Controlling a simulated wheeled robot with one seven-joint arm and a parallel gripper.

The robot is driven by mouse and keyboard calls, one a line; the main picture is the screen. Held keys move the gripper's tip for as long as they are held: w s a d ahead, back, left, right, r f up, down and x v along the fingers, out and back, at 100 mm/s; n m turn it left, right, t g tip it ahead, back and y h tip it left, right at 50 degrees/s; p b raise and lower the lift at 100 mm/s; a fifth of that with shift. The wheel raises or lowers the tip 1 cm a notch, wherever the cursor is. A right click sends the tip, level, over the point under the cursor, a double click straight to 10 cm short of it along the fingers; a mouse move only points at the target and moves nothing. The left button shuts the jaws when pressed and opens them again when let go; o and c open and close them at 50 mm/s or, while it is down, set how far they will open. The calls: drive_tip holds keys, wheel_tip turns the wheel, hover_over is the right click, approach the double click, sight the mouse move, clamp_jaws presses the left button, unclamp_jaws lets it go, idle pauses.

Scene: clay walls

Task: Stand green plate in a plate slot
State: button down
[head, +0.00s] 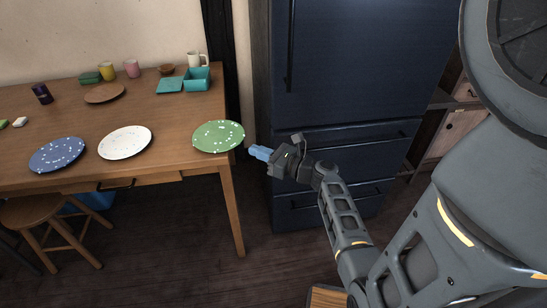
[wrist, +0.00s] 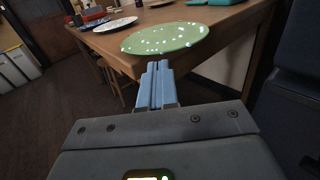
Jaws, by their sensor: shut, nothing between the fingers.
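The green plate (head: 218,136) with pale speckles lies flat at the right front corner of the wooden table (head: 165,110), its edge reaching over the table's side. My gripper (head: 257,152) is just to the right of the plate, off the table, apart from it and empty. In the wrist view, the shut blue fingers (wrist: 156,72) point toward the near rim of the green plate (wrist: 165,38). No plate slot or rack shows clearly in either view.
A white plate (head: 125,142) and a blue plate (head: 57,154) lie left of the green one. Teal boxes (head: 197,79), cups and a brown plate (head: 104,93) stand farther back. A dark blue fridge (head: 335,75) is right of the table; a stool (head: 50,217) is at front left.

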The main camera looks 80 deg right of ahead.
drive_tip(key=shift+x, duration=2)
drive_tip(key=shift+x, duration=0.9)
